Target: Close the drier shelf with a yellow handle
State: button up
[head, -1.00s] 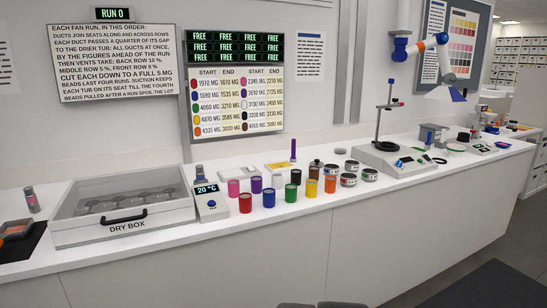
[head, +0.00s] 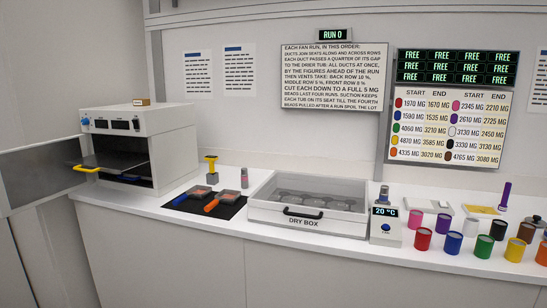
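The drier (head: 172,150) is a white box oven on the far left of the counter, with a control panel on its top front. Its front is open and dark inside. A dark shelf (head: 112,163) sticks out of the front, with a yellow handle (head: 87,169) at its outer left end. A grey panel (head: 40,168), which looks like the drier's door swung open, stands to the left of the shelf. My gripper is not in view.
The dry box (head: 328,226) stands further right, then several coloured jars (head: 454,243). Bare counter lies before the drier.

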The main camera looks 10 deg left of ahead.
aim_at(111, 161)
jog(key=u, duration=1.6)
